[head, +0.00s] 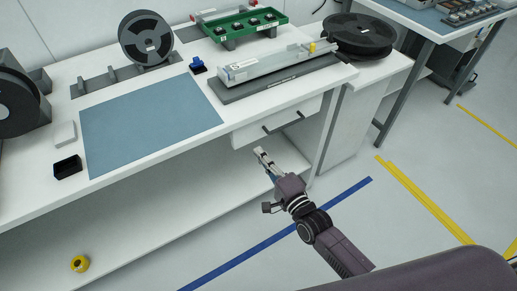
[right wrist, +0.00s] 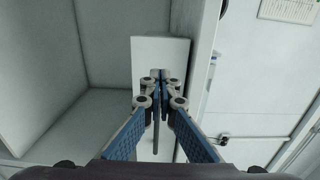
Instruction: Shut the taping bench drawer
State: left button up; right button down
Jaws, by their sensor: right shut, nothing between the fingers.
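The taping bench drawer (head: 300,112) is a white front under the right part of the bench top, with a dark bar handle (head: 283,121). I cannot tell for sure how far it stands out from the bench. My right gripper (head: 259,152) is shut and empty, just below and in front of the drawer's left end in the head view. In the right wrist view, the shut fingers (right wrist: 158,76) overlap a pale block (right wrist: 160,48), likely the drawer; contact cannot be told. My left gripper is not in view.
The white bench top (head: 50,200) carries a blue mat (head: 150,120), reels, a green tray (head: 245,24) and a long taping unit (head: 265,68). A lower shelf (head: 150,215) lies beneath. A yellow roll (head: 80,263) lies at lower left. Floor at right is mostly clear.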

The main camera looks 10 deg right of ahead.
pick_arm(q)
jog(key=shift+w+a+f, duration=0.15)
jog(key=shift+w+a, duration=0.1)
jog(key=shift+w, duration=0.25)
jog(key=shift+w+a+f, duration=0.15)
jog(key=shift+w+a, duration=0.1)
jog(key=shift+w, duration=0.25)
pick_arm(e)
jog(key=v, duration=0.7)
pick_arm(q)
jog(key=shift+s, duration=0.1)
pick_arm(e)
jog(key=shift+s, duration=0.1)
